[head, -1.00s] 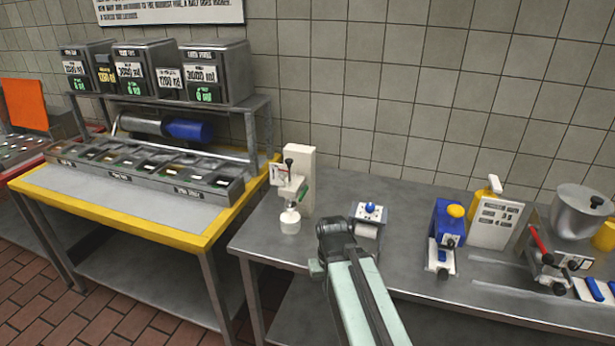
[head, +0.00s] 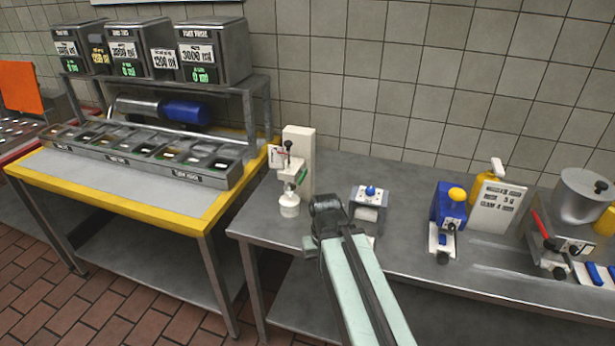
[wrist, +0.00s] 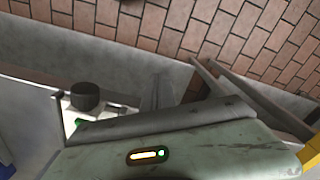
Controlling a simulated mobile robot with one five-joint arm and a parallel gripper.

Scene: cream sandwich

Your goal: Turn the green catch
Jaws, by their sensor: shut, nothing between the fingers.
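A small green part (head: 301,177), which looks like the catch, is on the side of the white upright machine (head: 299,155) at the left end of the steel counter. The machine has a black knob and a white cup below it. In the wrist view a green spot (wrist: 81,122) shows beside a dark round knob (wrist: 86,96) on a white plate; I cannot tell if it is the same part. My pale green arm ends in a dark joint just right of the machine, apart from it in the picture. I cannot make out my gripper's fingers in either view.
A small device with a blue knob (head: 370,191) stands right of the machine. A blue and yellow device (head: 448,210) is farther right. A yellow-edged table (head: 150,232) with a bin rack stands to the left. Bare counter lies between the devices.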

